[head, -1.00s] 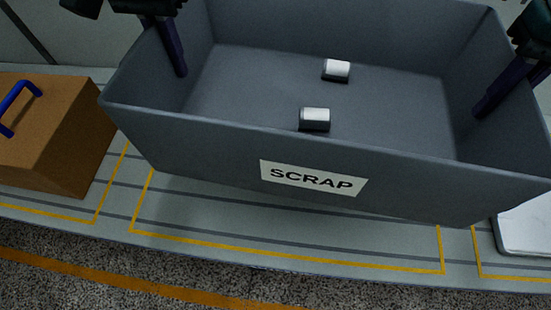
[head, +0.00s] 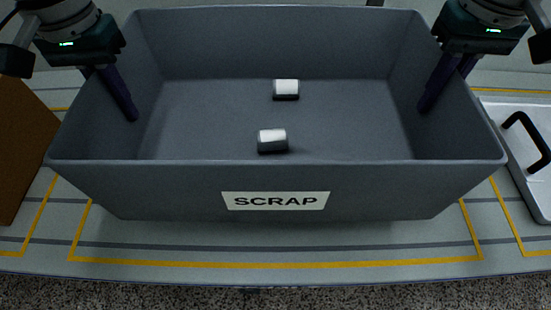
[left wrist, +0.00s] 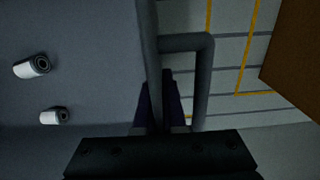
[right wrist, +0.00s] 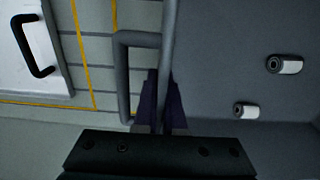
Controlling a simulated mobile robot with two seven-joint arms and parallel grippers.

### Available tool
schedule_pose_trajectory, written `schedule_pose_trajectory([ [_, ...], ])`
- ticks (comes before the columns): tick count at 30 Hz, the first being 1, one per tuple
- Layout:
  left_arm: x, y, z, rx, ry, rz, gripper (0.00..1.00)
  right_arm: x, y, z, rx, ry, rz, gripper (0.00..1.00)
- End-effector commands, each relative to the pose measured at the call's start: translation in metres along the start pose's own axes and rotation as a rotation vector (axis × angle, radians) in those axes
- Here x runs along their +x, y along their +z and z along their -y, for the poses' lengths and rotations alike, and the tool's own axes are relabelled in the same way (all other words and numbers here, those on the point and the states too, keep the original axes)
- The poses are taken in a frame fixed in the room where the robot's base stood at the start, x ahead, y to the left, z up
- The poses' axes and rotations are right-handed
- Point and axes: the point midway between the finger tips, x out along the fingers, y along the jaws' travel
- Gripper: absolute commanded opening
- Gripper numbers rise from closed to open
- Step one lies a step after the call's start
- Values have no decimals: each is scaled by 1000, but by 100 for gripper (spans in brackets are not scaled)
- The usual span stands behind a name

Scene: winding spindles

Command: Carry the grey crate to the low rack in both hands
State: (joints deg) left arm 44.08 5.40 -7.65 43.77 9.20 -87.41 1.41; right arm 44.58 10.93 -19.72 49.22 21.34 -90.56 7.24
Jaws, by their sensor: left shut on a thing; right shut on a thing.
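The grey crate (head: 150,185), labelled SCRAP, is in the middle of the head view, level across the picture, over the middle yellow-outlined bay of the low rack (head: 270,245). I cannot tell whether its bottom touches the rack. Two small white-and-dark cylinders (head: 286,89) (head: 272,141) lie inside on its floor. My left gripper (head: 128,110) is shut at the crate's left side, and my right gripper (head: 430,103) is shut at its right side. The wrist views show a bar handle outside each wall, left (left wrist: 202,85) and right (right wrist: 124,80), beside the fingers.
A brown box (head: 20,150) stands in the bay to the left. A pale lidded case or tray with a black handle (head: 525,135) lies in the bay to the right. Speckled floor (head: 270,298) shows in front of the rack's front edge.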

Motion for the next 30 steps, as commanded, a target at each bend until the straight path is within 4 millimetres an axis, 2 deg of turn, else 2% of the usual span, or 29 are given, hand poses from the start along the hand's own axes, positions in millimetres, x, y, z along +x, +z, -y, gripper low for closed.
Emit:
schedule_pose_trajectory([
  [14, 2, -1, 0, 0, 1, -2, 0, 2, -1, 0, 0, 1, -5, 0],
  [30, 36, -1, 0, 0, 1, -2, 0, 36, -2, 0, 0, 1, -5, 0],
])
